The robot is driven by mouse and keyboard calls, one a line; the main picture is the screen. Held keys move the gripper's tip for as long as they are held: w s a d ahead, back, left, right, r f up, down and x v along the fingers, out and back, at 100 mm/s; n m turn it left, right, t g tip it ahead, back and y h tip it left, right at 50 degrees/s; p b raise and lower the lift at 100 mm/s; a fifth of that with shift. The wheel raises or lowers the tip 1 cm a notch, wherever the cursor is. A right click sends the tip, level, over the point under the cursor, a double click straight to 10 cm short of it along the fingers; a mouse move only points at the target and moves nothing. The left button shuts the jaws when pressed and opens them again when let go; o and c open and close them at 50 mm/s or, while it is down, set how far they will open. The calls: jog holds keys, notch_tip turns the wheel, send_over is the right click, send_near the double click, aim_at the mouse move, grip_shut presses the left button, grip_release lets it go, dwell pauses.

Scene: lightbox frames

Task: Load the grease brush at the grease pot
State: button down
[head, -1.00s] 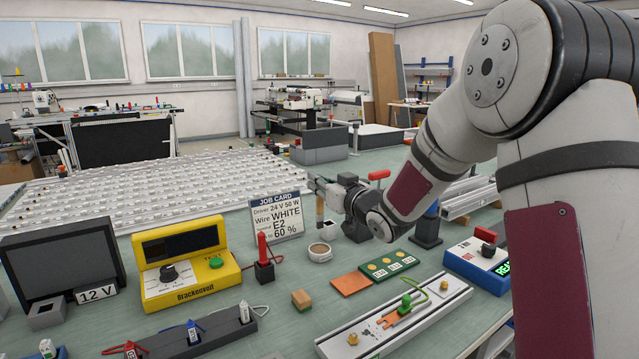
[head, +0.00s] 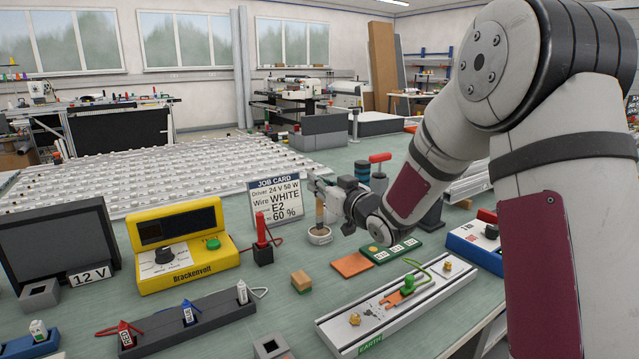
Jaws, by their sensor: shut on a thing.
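The grease pot (head: 320,237) is a small, round, pale pot on the green bench, just in front of the job card. My gripper (head: 322,192) is shut on the grease brush (head: 320,211), which has a wooden handle and hangs upright below the fingers. The brush's lower end is at the pot's mouth. Its tip is hidden, so I cannot tell how deep it sits or whether it touches grease.
The job card (head: 277,200) stands close behind the pot. A red probe in a black holder (head: 262,243) is to the left. An orange plate (head: 352,265) and a green board (head: 392,250) lie to the right. Bare bench (head: 285,327) shows in front.

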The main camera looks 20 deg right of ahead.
jog(key=shift+f+b, duration=0.45)
jog(key=shift+f, duration=0.1)
dwell(1.3)
jog(key=shift+r+p, duration=2.15)
jog(key=shift+r, duration=1.45)
jog(key=shift+f, duration=0.1)
